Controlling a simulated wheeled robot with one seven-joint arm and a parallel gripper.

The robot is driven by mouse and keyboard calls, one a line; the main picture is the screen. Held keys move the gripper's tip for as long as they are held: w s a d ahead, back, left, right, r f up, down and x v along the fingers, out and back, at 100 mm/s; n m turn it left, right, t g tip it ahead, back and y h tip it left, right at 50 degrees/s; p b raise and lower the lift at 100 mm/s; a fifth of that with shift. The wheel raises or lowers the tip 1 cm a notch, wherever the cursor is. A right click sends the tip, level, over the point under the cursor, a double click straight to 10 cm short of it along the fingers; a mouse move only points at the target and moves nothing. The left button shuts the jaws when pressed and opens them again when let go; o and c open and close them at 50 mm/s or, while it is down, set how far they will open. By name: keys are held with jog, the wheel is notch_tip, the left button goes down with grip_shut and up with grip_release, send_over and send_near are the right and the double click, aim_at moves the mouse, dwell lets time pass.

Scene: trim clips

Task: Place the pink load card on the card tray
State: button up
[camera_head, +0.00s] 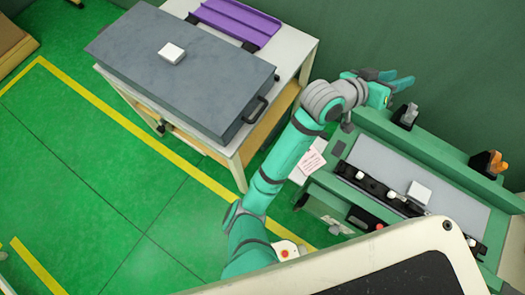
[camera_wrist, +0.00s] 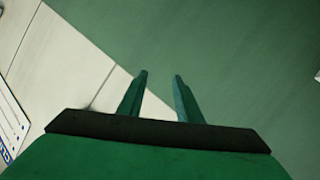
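A pale pink card (camera_head: 311,161) with lines of writing lies on a white surface beside the green machine, right of my arm in the head view. I take it for the load card. My gripper (camera_head: 402,79) is up and to the right of it, above the machine's back edge near the wall. In the wrist view my gripper (camera_wrist: 161,77) has its two fingers apart with nothing between them. I cannot tell for sure which thing is the card tray; a purple ridged tray (camera_head: 237,18) lies at the back of the white table.
A dark grey case (camera_head: 185,75) with a small white block (camera_head: 171,53) on it covers much of the white table (camera_head: 298,45). The green machine (camera_head: 450,155) carries black clips, an orange part (camera_head: 488,163) and another white block (camera_head: 419,193).

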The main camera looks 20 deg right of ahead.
jog(key=w+a+f+n+t+y, duration=0.1)
jog(key=w+a+n+t, duration=0.2)
jog(key=a+n+t, duration=0.2)
jog(key=w+a+f+n+t, duration=0.1)
jog(key=w+a+n+t, duration=0.1)
jog(key=a+n+t, duration=0.25)
jog(key=s+a+f+n+t+y, duration=0.2)
jog(key=a+f+y, duration=0.25)
jog(key=a, duration=0.25)
jog(key=s+a+f+n+t+y, duration=0.2)
jog(key=a+f+y, duration=0.1)
jog(key=a+f, duration=0.3)
jog(key=s+a+f+m+y, duration=0.1)
jog(key=s+a+f+y, duration=0.1)
jog(key=s+a, duration=0.8)
jog(key=s+a+f+m+g+y, duration=0.1)
jog(key=s+a+y, duration=0.3)
jog(key=s+a, duration=0.7)
jog(key=shift+a+f+m, duration=0.7)
jog(key=shift+f+m, duration=0.05)
jog(key=shift+f, duration=0.15)
jog(key=shift+d, duration=0.15)
